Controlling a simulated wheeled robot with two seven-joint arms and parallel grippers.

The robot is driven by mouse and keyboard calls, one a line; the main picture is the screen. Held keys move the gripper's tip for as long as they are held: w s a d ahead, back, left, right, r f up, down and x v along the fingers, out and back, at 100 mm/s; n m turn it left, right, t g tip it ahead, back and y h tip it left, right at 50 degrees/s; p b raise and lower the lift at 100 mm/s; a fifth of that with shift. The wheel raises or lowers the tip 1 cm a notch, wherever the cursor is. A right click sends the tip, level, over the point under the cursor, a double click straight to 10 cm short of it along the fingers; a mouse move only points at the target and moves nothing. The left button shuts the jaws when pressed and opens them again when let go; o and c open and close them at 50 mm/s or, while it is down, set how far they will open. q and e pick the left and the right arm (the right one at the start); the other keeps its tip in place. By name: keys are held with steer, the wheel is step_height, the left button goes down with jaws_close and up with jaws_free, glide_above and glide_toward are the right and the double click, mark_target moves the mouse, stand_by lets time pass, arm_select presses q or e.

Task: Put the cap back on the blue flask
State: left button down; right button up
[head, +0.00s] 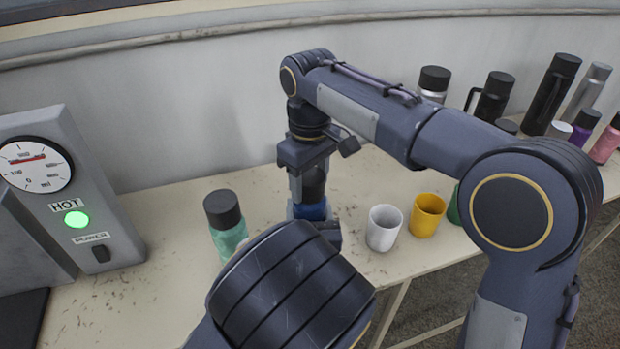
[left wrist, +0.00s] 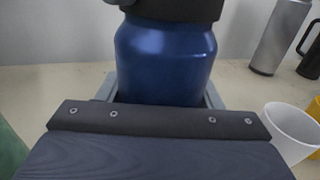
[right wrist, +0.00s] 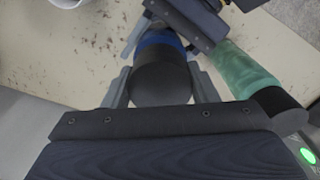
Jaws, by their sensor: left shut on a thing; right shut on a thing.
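The blue flask (left wrist: 165,60) stands upright between the fingers of my left gripper (left wrist: 160,95), which is shut on its body. The flask (head: 312,212) shows only in part in the head view, behind my left arm. The black cap (right wrist: 162,82) is between the fingers of my right gripper (right wrist: 155,88), which is shut on it and points down from above. In the left wrist view the cap (left wrist: 178,8) meets the top of the flask with no visible gap. Whether it is fully turned down cannot be seen.
A teal flask with a black cap (head: 228,236) stands close by on the left. A white cup (head: 384,228) and a yellow cup (head: 427,215) stand to the right. A grey gauge box (head: 75,190) is at the left, and several bottles (head: 550,95) are at the back right.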

steer(key=m, duration=0.5)
steer(key=shift+m, duration=0.3)
steer(key=m, duration=0.2)
steer(key=shift+m, duration=0.4)
steer(key=m, duration=0.5)
steer(key=shift+a, duration=0.1)
steer(key=m, duration=1.4)
steer(key=shift+w, duration=0.1)
steer(key=o, duration=1)
steer(key=shift+o, duration=0.2)
step_height(320, 180, up, 12)
